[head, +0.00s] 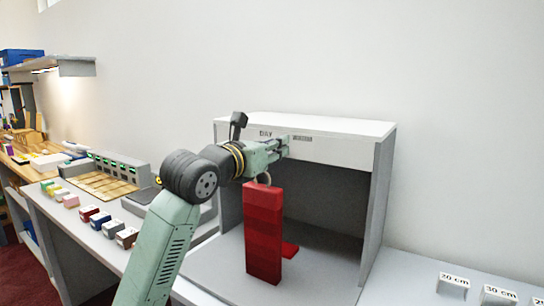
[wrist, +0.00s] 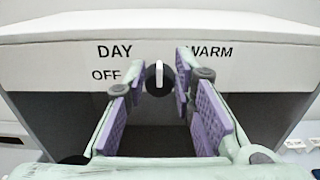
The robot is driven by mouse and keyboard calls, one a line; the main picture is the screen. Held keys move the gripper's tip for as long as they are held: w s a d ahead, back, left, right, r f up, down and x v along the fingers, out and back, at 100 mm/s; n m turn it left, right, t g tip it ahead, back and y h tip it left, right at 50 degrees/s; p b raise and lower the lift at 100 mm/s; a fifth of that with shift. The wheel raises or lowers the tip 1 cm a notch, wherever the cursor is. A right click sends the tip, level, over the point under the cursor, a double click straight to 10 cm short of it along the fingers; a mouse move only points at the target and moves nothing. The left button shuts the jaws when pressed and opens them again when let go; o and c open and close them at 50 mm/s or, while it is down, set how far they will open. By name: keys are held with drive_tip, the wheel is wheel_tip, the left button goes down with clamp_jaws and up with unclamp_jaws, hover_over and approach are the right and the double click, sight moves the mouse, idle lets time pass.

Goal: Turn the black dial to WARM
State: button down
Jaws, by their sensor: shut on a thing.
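The black dial (wrist: 150,84) is on the white front panel of the light booth, with its white pointer standing upright. The DAY label (wrist: 115,51) and OFF label (wrist: 105,75) are to its left, and the WARM label (wrist: 210,51) is to its upper right. The pointer lies between DAY and WARM. My gripper (wrist: 160,78) is shut on the dial, one purple-padded finger on each side. In the head view my gripper (head: 285,147) is at the booth's front panel and hides the dial; the DAY label (head: 265,133) shows there.
The grey booth (head: 379,200) has a white top (head: 320,126). A tall red block (head: 263,235) stands at its opening, below my gripper. Small coloured boxes (head: 100,222) line the counter at left. A 20 cm label block (head: 453,283) sits at lower right.

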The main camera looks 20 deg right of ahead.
drive_tip(key=shift+s+d+f+m+b, duration=0.1)
drive_tip(key=shift+s+m+b, duration=0.05)
drive_tip(key=shift+m+b, duration=1.3)
drive_tip(key=shift+s+d+f+m+b, duration=0.1)
drive_tip(key=shift+m+b, duration=0.9)
drive_tip(key=shift+m, duration=0.85)
drive_tip(key=shift+r, duration=0.15)
drive_tip(key=c, duration=1.3)
unclamp_jaws()
drive_tip(key=shift+c, duration=0.2)
drive_tip(key=shift+s, duration=0.1)
drive_tip(key=v, duration=1.2)
